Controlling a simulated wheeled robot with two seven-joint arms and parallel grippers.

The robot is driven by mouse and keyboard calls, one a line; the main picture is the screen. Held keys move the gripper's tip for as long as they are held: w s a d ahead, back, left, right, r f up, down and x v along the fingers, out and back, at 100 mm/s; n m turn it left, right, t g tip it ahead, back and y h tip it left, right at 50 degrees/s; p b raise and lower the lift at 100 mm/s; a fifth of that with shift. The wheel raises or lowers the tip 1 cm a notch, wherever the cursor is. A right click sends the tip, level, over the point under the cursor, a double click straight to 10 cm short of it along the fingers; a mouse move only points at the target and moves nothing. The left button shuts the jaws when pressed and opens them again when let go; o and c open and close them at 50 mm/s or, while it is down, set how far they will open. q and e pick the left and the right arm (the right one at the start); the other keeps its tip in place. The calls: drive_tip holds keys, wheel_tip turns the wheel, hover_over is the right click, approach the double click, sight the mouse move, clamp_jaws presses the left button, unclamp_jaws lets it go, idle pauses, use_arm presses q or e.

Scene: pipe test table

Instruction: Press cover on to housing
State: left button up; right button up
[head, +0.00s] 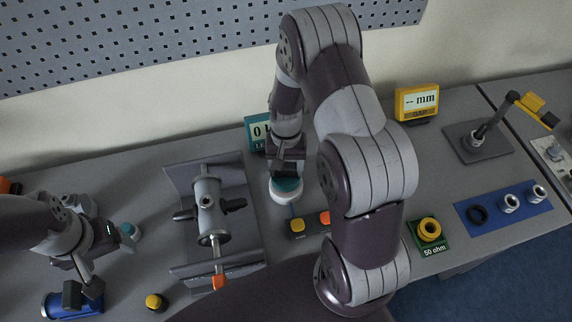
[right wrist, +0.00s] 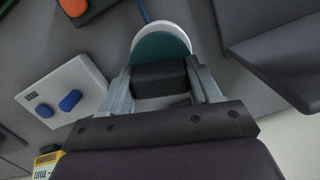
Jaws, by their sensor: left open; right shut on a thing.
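My right gripper (head: 286,168) points down at a round teal-topped piece with a white rim (head: 286,188). In the right wrist view that round piece (right wrist: 162,46) lies just beyond the fingers, and a dark block (right wrist: 160,79) shows between them. The right gripper is shut; whether it holds the dark block or the teal piece is hard to tell. A grey metal pipe body (head: 207,208) with side ports lies in a grey cradle (head: 250,222). My left gripper (head: 83,291) is open at a blue cylinder (head: 62,306) lying at front left. I cannot tell which parts are cover and housing.
A button box (head: 311,224) stands just right of the cradle. A teal display (head: 257,133) is behind my right gripper. A yellow gauge (head: 417,102), a blue mat (head: 520,206) with rings, and a yellow ring block (head: 429,230) are at right. A yellow knob (head: 155,302) is near the front.

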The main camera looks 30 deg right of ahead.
drive_tip(key=shift+f+b, duration=0.3)
drive_tip(key=shift+f, duration=0.45)
idle(1.1)
drive_tip(key=shift+f, duration=0.2)
idle(0.7)
idle(0.5)
drive_tip(key=o, duration=1.3)
drive_tip(key=shift+r+p, duration=3.4)
drive_tip(key=shift+r, duration=0.2)
drive_tip(key=shift+f, duration=0.1)
